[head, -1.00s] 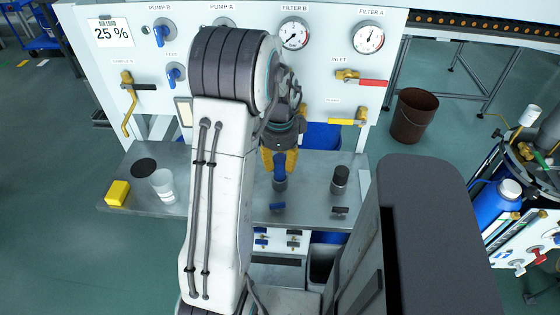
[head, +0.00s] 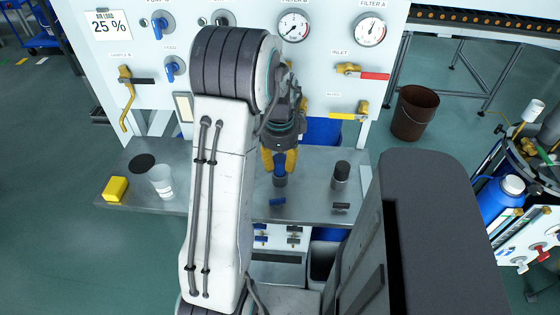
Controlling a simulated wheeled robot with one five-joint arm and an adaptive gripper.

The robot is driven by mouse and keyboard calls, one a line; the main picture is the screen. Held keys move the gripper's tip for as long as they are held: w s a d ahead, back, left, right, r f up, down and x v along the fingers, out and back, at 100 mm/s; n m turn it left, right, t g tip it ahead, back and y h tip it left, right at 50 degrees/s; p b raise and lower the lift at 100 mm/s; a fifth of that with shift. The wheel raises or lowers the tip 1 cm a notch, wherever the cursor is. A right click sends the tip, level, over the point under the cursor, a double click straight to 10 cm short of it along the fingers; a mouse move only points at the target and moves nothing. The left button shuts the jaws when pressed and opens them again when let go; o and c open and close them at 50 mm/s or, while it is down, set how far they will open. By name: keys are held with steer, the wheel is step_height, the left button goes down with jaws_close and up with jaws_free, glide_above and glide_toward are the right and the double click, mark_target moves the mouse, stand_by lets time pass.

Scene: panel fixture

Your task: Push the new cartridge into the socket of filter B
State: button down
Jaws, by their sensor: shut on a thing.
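My gripper (head: 279,160), with yellow fingers, is shut on a blue piece that I take for the new cartridge (head: 280,172). It is upright above the front part of the grey bench. A dark grey part shows at its lower end; I cannot tell whether this is the cartridge or the socket of filter B, or how deep the cartridge sits. The fingers and wrist hide its upper part. The filter B gauge (head: 294,28) is on the panel above. A blue handle (head: 277,202) is in front of the cartridge.
A dark cylinder (head: 341,174) stands to the right, with a black handle (head: 341,207) in front. A clear cup (head: 161,183), a black disc (head: 142,163) and a yellow block (head: 115,189) are at the left of the bench (head: 218,208). Yellow valves (head: 349,116) stick out from the panel.

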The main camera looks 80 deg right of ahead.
steer(key=shift+f+b, duration=0.5)
steer(key=shift+f, duration=0.2)
steer(key=c, duration=0.8)
jaws_free()
steer(key=shift+r, duration=0.15)
